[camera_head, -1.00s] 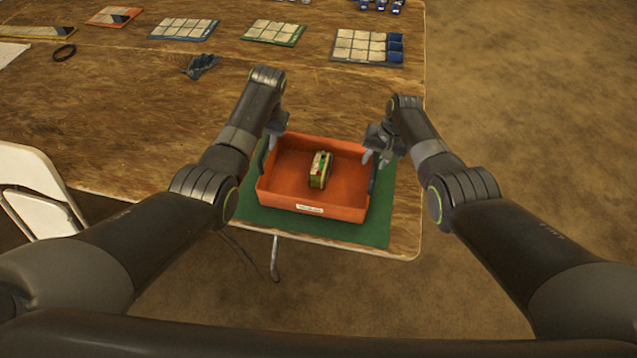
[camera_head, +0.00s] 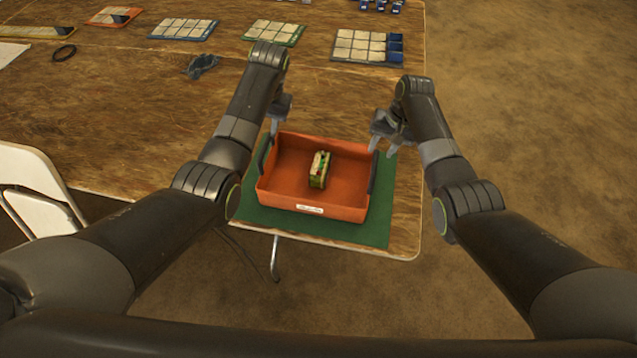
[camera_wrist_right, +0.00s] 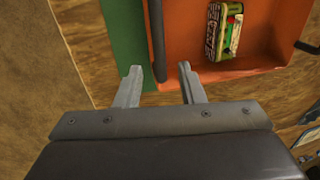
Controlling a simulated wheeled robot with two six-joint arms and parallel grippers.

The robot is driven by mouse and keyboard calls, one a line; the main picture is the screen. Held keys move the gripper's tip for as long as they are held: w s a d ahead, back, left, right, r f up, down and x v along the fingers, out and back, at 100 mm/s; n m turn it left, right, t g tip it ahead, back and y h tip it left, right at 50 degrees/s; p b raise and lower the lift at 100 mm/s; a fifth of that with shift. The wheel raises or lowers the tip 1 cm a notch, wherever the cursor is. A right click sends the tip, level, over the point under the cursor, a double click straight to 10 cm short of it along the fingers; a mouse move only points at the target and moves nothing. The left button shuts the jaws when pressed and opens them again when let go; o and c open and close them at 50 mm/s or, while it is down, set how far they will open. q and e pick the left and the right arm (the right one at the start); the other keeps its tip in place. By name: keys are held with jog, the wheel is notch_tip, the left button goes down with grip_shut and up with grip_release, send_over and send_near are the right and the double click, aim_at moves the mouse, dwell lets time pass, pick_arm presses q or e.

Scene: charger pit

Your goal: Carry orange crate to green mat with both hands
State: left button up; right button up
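The orange crate (camera_head: 340,203) sits on the green mat (camera_head: 380,226) at the table's front right corner, with a small patterned box (camera_head: 319,170) inside. The crate has dark handles on its left and right sides. My left gripper (camera_head: 276,123) is above the crate's back left corner, apart from the left handle; its finger gap cannot be made out. My right gripper (camera_head: 385,148) is above the back right corner. In the right wrist view its fingers (camera_wrist_right: 160,84) are apart with nothing gripped, and the dark right handle (camera_wrist_right: 156,40) lies beyond them.
The wooden table (camera_head: 150,110) holds several sorting trays (camera_head: 368,47) along its back, a crumpled dark cloth (camera_head: 201,66) and a black ring (camera_head: 64,53). A white folding chair (camera_head: 35,180) stands at the left. The table's right edge is close to the mat.

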notch_tip(320, 180, up, 6)
jog(key=d, duration=0.1)
jog(key=shift+s+d+r, duration=0.15)
jog(key=shift+r, duration=0.1)
dwell(0.4)
